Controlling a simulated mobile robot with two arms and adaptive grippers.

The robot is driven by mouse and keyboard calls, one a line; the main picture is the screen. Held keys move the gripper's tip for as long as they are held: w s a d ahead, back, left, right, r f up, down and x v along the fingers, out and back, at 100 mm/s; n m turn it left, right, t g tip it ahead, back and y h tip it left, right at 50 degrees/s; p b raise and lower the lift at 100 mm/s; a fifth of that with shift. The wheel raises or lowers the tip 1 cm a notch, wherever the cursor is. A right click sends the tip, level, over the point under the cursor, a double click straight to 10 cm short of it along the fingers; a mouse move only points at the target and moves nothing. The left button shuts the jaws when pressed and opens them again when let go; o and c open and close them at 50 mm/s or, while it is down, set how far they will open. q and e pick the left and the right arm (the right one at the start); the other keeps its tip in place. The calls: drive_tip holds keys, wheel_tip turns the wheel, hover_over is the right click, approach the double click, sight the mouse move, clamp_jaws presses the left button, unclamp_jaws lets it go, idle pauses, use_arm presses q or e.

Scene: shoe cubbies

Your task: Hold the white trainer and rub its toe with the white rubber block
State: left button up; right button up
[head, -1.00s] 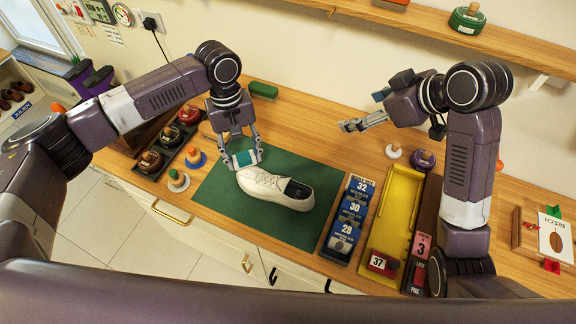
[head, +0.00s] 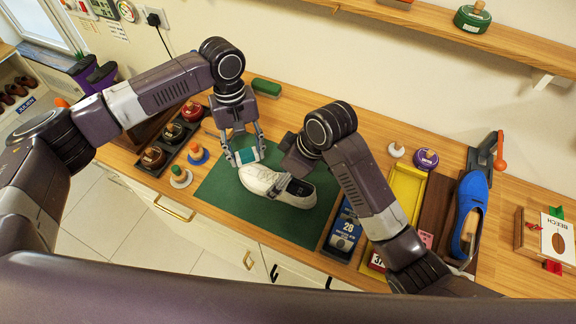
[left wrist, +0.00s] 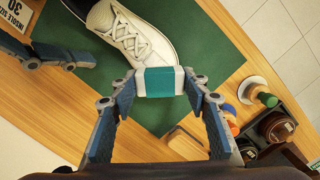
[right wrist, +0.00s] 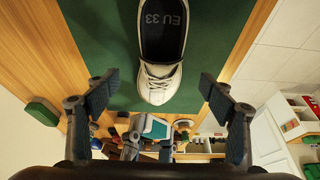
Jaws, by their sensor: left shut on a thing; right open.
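The white trainer (head: 262,181) lies on the green mat (head: 222,193), its toe to the left. It also shows in the left wrist view (left wrist: 128,32) and the right wrist view (right wrist: 158,84); its insole reads EU 33. My left gripper (head: 247,157) is shut on the white rubber block (left wrist: 160,82), which has a teal band. The block is right at the trainer's toe; I cannot tell whether they touch. My right gripper (right wrist: 152,98) is open and empty, close over the trainer's heel half, its fingers wide apart with the shoe between them in its wrist view.
Several round-knobbed tins stand in a dark tray (head: 158,170) left of the mat. A green brush (head: 266,88) lies behind. A shelf (head: 510,50) overhangs the back.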

drive_tip(key=x, duration=0.5)
drive_tip(key=shift+a+f, duration=0.1)
drive_tip(key=shift+f, duration=0.25)
drive_tip(key=shift+c, duration=0.3)
drive_tip(key=c, duration=1.4)
drive_tip(key=shift+o, duration=0.2)
